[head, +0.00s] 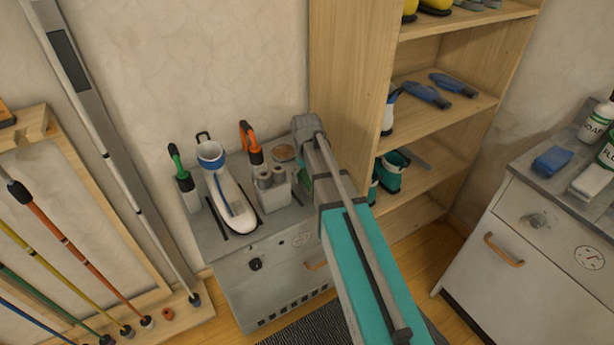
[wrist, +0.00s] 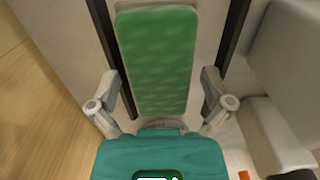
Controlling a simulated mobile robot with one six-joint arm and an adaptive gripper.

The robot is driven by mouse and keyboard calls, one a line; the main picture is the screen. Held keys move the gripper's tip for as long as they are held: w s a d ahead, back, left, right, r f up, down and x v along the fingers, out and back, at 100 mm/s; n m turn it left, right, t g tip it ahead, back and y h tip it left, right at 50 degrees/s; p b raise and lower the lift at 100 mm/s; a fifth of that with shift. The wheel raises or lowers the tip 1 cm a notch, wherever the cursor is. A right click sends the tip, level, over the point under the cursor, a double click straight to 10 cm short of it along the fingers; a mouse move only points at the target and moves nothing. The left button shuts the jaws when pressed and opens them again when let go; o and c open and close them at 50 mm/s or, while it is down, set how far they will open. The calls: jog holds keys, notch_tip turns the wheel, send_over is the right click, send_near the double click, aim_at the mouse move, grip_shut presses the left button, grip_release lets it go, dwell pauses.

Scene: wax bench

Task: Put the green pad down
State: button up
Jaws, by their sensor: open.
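The green pad (wrist: 155,60) is a long, rounded-corner piece with a pale edge, in the wrist view. It lies flat, as far as I can tell, on a light surface between two dark strips. My gripper (wrist: 160,98) is open, with one finger on each side of the pad's near end. Gaps show between the fingers and the pad. In the head view my arm hides the gripper's fingers, and only a small green patch (head: 306,165) shows beside it; I cannot tell whether that is the pad.
A grey bench (head: 240,250) holds a white, blue-topped tool (head: 232,205), green-handled and orange-handled tools and a holder with rolls (head: 272,190). A wooden shelf (head: 350,70) stands behind my arm. A second cabinet (head: 540,265) is at right, a pole rack at left.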

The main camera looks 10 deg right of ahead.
aim_at(306, 174)
notch_tip(306, 174, up, 12)
jog(key=p, duration=1.1)
jog(key=shift+w+p, duration=0.15)
jog(key=shift+p, duration=0.15)
dwell(0.4)
jog(key=s+m, duration=0.3)
jog(key=s, duration=1.3)
jog(key=shift+s+m, duration=0.3)
jog(key=shift+d, duration=0.1)
notch_tip(306, 174, up, 6)
jog(key=p, duration=0.6)
jog(key=shift+r, duration=0.2)
dwell(0.3)
